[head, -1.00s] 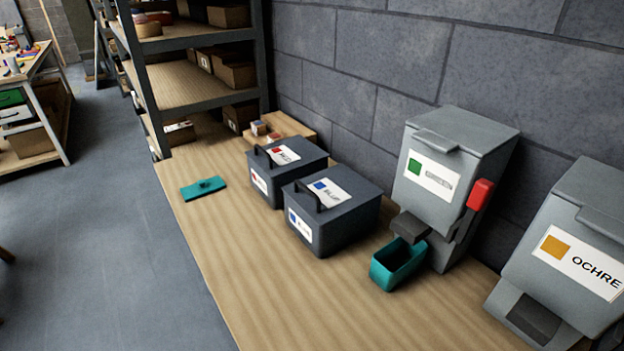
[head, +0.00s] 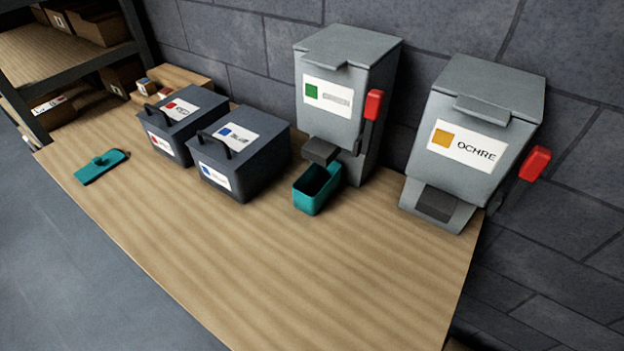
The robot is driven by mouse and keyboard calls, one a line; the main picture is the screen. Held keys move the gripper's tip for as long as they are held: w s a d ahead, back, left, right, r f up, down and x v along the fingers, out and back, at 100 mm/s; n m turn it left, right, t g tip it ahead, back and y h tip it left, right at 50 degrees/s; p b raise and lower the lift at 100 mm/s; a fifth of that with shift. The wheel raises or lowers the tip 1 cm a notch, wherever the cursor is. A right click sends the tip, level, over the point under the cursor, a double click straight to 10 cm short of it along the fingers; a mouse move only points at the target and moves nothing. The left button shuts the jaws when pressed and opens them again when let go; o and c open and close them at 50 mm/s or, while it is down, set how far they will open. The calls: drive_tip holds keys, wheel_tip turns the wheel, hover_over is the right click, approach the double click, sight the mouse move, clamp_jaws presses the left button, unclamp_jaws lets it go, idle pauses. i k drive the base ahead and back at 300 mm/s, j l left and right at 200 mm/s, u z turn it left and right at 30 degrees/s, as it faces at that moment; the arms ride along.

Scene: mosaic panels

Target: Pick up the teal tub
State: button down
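The teal tub (head: 309,197) is a small open-topped box on the wooden bench (head: 330,290). It stands upright under the dark spout of the grey dispenser with the green label (head: 345,105). Its inside looks dark, and I cannot tell whether anything is in it. A flat teal piece with a small knob, like a lid (head: 101,167), lies apart from it at the bench's left end. My gripper is not in view.
Two dark handled boxes, one with red labels (head: 182,120) and one with blue labels (head: 243,155), stand left of the tub. The ochre dispenser (head: 470,140) with a red lever stands to the right. The bench front is clear. Shelving (head: 70,60) is at the upper left.

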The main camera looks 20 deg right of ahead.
sight(314, 188)
drive_tip(key=j+z, duration=0.35)
drive_tip(key=j, duration=0.45)
drive_tip(key=k+j+z, duration=0.1)
drive_tip(key=j+z, duration=0.25)
drive_tip(key=j, duration=0.45)
drive_tip(key=i+j+z, duration=0.15)
drive_tip(key=j+z, duration=0.2)
drive_tip(key=j, duration=0.55)
drive_tip(key=j+z, duration=0.4)
drive_tip(key=j, duration=0.55)
drive_tip(key=j+z, duration=0.35)
drive_tip(key=j, duration=0.55)
